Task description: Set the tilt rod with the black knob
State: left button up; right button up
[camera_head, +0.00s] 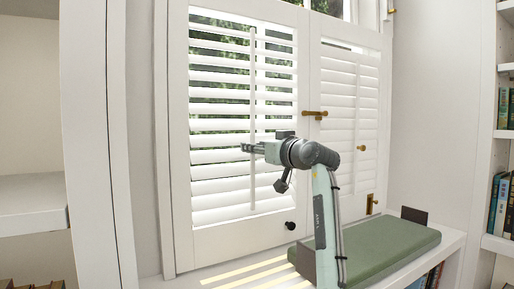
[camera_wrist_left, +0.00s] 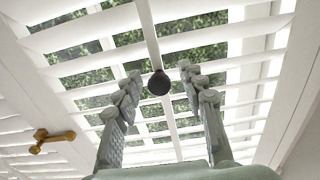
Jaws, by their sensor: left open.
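The left shutter panel (camera_head: 205,235) has white louvres (camera_head: 220,108) and a vertical tilt rod (camera_head: 252,80). Greenery shows between its louvres. In the left wrist view, a round black knob (camera_wrist_left: 158,83) stands on the tilt rod (camera_wrist_left: 148,30), between and beyond my fingertips, apart from both. My left gripper (camera_head: 243,148) is in front of this panel at mid height, fingers pointing left across the rod. It is open and empty, and its two fingers also show in the left wrist view (camera_wrist_left: 160,75). In the head view the gripper seems to hide this knob. My right gripper is out of view.
The right shutter panel (camera_head: 340,105) has its own rod with a brass knob (camera_head: 361,148). A brass latch (camera_head: 315,113) joins the panels. Another black knob (camera_head: 290,226) is on the left panel's lower frame. A green cushion (camera_head: 385,246) lies on the sill. Bookshelves flank the window.

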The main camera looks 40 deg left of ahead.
pick_arm(q)
jog(key=v, duration=1.2)
jog(key=shift+d, duration=0.1)
